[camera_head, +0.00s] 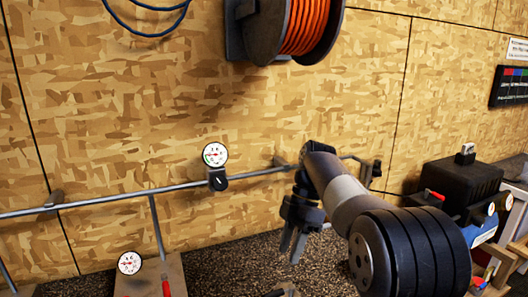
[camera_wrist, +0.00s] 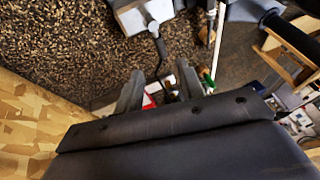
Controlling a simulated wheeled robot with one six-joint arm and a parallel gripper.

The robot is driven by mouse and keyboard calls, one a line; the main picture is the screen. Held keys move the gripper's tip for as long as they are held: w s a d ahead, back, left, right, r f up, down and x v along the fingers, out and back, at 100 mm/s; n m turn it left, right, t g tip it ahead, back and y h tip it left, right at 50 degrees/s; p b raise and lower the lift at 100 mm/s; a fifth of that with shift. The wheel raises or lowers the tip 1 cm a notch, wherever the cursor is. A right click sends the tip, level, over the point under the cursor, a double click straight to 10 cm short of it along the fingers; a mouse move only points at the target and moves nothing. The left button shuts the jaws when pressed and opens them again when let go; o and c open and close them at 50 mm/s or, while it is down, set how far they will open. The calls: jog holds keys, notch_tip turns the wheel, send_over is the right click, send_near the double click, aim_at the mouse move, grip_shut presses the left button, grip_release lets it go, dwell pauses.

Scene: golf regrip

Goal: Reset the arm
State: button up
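My arm (camera_head: 345,195) reaches in from the lower right in the head view, bent toward the wall. My gripper (camera_head: 291,252) hangs at its end with the fingers pointing down, in front of the wall pipe. In the wrist view the two fingers of my gripper (camera_wrist: 158,78) stand apart with nothing held between them. Small red, white and green items show beyond the fingers, too small to name.
A pipe (camera_head: 115,202) with gauges (camera_head: 215,154) runs along the wood-panel wall (camera_head: 120,100). An orange hose reel (camera_head: 305,25) hangs above. A black case (camera_head: 458,183) and other equipment stand at the right. The dark speckled surface (camera_head: 225,262) is partly clear.

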aim_at(276, 291)
jog(key=x, duration=0.9)
jog(key=shift+s+a+f, duration=0.2)
jog(key=shift+a+f, duration=0.05)
jog(key=shift+f, duration=0.05)
jog(key=shift+w+m+b, duration=0.3)
jog(key=shift+m+b, duration=0.05)
jog(key=shift+m, duration=0.05)
jog(key=shift+w+r+m+t+y, duration=0.15)
jog(key=shift+m+t+y, duration=0.15)
jog(key=shift+m, duration=0.3)
jog(key=shift+w+m+t+y, duration=0.2)
jog(key=shift+m+t, duration=0.1)
jog(key=shift+m, duration=0.3)
jog(key=shift+s+d, duration=0.1)
jog(key=shift+d, duration=0.05)
